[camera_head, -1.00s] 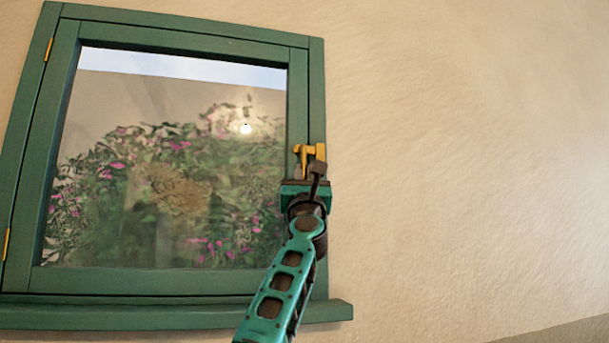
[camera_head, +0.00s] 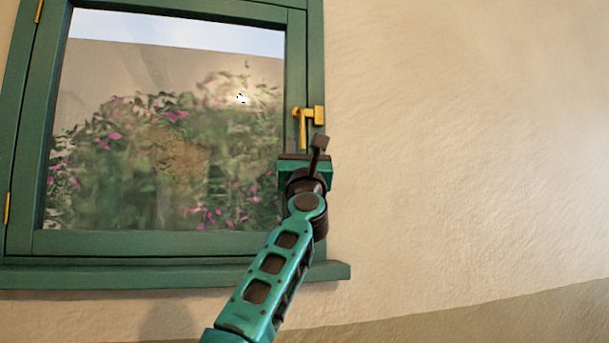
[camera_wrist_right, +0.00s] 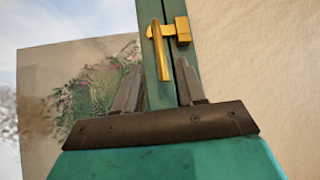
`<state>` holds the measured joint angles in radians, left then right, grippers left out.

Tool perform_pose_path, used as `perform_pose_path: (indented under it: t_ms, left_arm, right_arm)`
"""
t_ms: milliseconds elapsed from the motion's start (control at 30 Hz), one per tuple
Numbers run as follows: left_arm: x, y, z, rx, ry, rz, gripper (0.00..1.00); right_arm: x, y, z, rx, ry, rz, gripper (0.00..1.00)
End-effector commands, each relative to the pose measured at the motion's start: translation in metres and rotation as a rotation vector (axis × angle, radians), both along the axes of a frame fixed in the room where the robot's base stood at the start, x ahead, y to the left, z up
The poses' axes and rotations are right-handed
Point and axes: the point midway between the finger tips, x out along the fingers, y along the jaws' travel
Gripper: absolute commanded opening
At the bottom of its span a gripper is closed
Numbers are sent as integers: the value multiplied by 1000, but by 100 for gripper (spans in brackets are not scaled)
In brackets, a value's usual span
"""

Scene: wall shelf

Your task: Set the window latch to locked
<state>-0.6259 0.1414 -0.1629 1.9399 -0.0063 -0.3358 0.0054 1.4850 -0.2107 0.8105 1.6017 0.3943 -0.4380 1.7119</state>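The window latch (camera_head: 313,113) is gold, on the right side of the green window frame (camera_head: 316,60). Its handle (camera_head: 302,130) hangs straight down, left of the gold block; in the right wrist view the handle (camera_wrist_right: 158,45) also points down, with the block (camera_wrist_right: 183,31) at its right. My right gripper (camera_head: 311,147) is just below the latch. In the right wrist view its two grey fingers (camera_wrist_right: 160,68) are apart, with the handle's lower end between their tips in the picture. I cannot tell whether they touch it. My left gripper is not in view.
The window has a glass pane (camera_head: 170,130) with plants showing in it and a green sill (camera_head: 130,275) below. Yellow hinges (camera_head: 6,208) sit on its left edge. The beige wall (camera_head: 460,150) at the right is clear.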

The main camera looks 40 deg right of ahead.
Motion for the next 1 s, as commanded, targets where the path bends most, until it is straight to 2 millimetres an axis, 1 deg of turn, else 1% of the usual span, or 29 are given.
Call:
perform_pose_path:
  t_ms: [33, 100, 300, 400, 600, 1000]
  left_arm:
    - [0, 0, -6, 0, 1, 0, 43]
    - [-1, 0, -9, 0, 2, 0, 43]
    - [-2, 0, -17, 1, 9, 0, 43]
    - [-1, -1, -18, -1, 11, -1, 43]
    - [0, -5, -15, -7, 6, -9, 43]
    - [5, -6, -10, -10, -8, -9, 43]
  right_arm:
    - [-6, 5, -11, 2, -1, 1, 40]
    - [-13, 12, -21, 1, 0, 1, 40]
    - [-32, 28, -45, 2, 0, 0, 40]
    - [-38, 34, -52, 1, 1, 1, 40]
    - [-44, 38, -59, 0, 0, 0, 40]
    - [-44, 39, -59, 0, 0, 0, 40]
